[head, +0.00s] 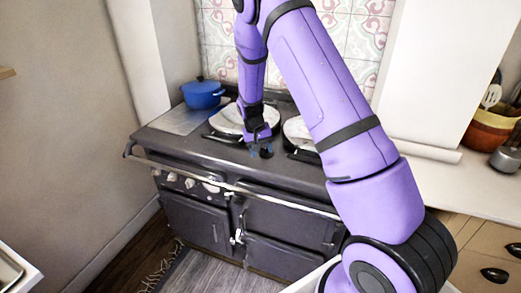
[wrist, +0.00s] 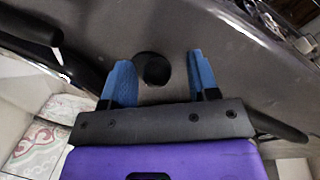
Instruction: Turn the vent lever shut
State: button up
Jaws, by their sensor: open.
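A dark round knob, which looks like the end of the vent lever (wrist: 153,69), stands out from the grey stove top in the wrist view. My gripper (wrist: 160,66) is open, with one blue finger on each side of the knob. A gap shows between each finger and the knob. In the head view my gripper (head: 261,147) points down at the front part of the stove top, between the two hotplate lids. The dark knob is hard to make out there, and I cannot tell which way the lever is turned.
The dark range stove (head: 185,150) has a front rail (head: 165,162). Two round silver lids, the left one (head: 228,120) and the right one (head: 298,134), flank my gripper. A blue pot (head: 203,94) sits at the back left. The counter (head: 450,180) is at right.

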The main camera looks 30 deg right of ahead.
jog(key=shift+r, duration=0.1)
notch_tip(320, 180, up, 10)
jog(key=a, duration=0.2)
jog(key=shift+w+r, duration=0.2)
jog(key=shift+w, duration=0.15)
dwell(0.3)
